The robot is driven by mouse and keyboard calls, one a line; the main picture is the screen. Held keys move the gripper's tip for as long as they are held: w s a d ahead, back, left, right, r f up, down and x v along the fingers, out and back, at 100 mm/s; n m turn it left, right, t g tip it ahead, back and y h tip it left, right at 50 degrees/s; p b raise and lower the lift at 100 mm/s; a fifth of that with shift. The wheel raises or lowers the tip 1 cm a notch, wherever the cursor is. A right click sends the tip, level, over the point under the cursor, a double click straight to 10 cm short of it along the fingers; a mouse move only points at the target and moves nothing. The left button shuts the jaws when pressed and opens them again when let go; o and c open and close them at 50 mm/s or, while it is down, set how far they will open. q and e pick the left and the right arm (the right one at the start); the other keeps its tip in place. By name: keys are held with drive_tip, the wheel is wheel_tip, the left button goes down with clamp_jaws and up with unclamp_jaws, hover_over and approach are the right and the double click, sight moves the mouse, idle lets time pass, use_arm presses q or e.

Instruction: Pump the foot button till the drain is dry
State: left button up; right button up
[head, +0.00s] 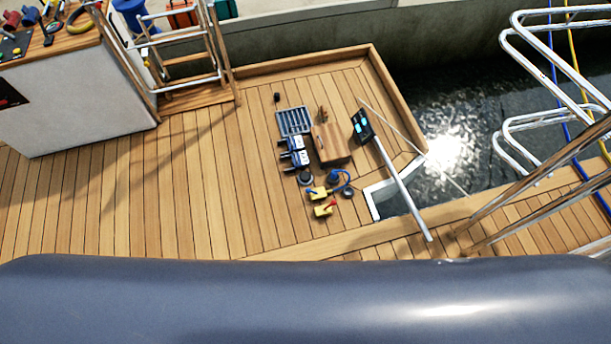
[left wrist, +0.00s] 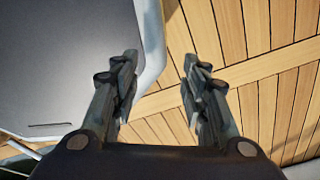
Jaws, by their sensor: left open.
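A slatted blue-grey grate (head: 294,121), which looks like the drain, is set in the teak deck in the head view. I cannot tell from here whether it is wet. A small black knob (head: 277,97) stands on the deck just beyond it, and a round dark piece (head: 305,179) sits nearer me; I cannot tell which is the foot button. My left gripper (left wrist: 159,75) shows only in the left wrist view, open and empty, with deck planks and a pale rounded edge beyond its fingers. My right gripper is in neither view.
Beside the grate are a wooden box (head: 330,145), yellow valves (head: 324,210) and a post with a display (head: 363,126). Water (head: 460,130) lies beyond the deck edge at right. A white cabinet (head: 75,100) stands at left. Planks (head: 190,200) between are clear.

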use_arm(q)
drive_tip(key=shift+w, duration=0.45)
drive_tip(key=c, duration=0.8)
drive_tip(key=shift+w, duration=0.35)
clamp_jaws()
drive_tip(key=shift+s, duration=0.3)
